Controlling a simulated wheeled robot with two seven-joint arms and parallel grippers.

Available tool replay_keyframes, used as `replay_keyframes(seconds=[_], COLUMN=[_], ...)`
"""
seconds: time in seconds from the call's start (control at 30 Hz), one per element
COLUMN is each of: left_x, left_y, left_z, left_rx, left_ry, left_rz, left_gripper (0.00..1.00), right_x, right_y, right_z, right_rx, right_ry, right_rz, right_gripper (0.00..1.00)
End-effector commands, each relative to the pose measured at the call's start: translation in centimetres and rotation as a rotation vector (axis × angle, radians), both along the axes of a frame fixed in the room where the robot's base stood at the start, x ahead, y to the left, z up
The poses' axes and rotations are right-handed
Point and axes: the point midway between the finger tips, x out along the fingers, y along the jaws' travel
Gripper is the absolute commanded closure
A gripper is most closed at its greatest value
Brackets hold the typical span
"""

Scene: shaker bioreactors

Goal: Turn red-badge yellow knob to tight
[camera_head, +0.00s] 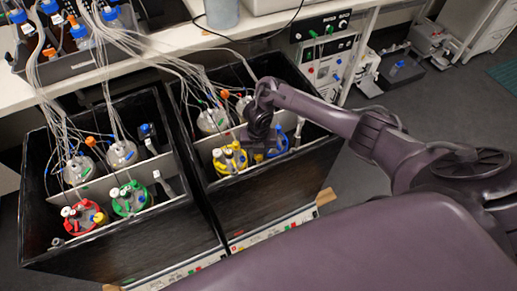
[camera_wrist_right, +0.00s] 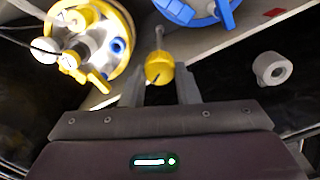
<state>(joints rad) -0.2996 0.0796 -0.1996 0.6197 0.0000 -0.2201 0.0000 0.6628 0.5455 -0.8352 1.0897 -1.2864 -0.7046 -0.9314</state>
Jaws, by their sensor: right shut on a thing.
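In the right wrist view a small round yellow knob (camera_wrist_right: 159,68) with a dark pointer mark sits between the fingertips of my right gripper (camera_wrist_right: 160,84). The fingers are shut on it, one on each side. A thin metal stem runs from the knob toward the top of that view. A small red badge (camera_wrist_right: 275,12) lies on the pale panel to the upper right; I cannot tell which knob it belongs to. In the head view my right gripper (camera_head: 258,132) reaches down into the right black box, and the knob is hidden there. My left gripper is not in view.
A yellow-capped vessel (camera_wrist_right: 92,45) and a blue-capped vessel (camera_wrist_right: 196,10) stand close to the gripper. A white ring-shaped part (camera_wrist_right: 272,69) is to its right. The left black box (camera_head: 120,240) holds red-capped (camera_head: 83,217) and green-capped (camera_head: 130,199) vessels. Many tubes hang over both boxes.

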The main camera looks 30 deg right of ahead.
Motion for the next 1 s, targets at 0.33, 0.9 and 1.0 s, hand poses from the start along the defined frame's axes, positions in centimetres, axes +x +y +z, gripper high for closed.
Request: replay_keyframes(seconds=[0.33,0.9,1.0], left_x=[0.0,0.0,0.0], left_y=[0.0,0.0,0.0], left_z=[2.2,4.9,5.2], left_rx=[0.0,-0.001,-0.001], left_ry=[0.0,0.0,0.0], left_rz=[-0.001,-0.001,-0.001], left_gripper=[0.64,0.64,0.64], right_x=[0.2,0.4,0.4], right_y=[0.0,0.0,0.0], right_z=[0.4,0.4,0.3], right_rx=[-0.001,-0.001,-0.001], right_ry=[-0.003,-0.004,-0.004], right_rz=[-0.333,-0.826,-0.884], right_gripper=[0.94,0.94,0.94])
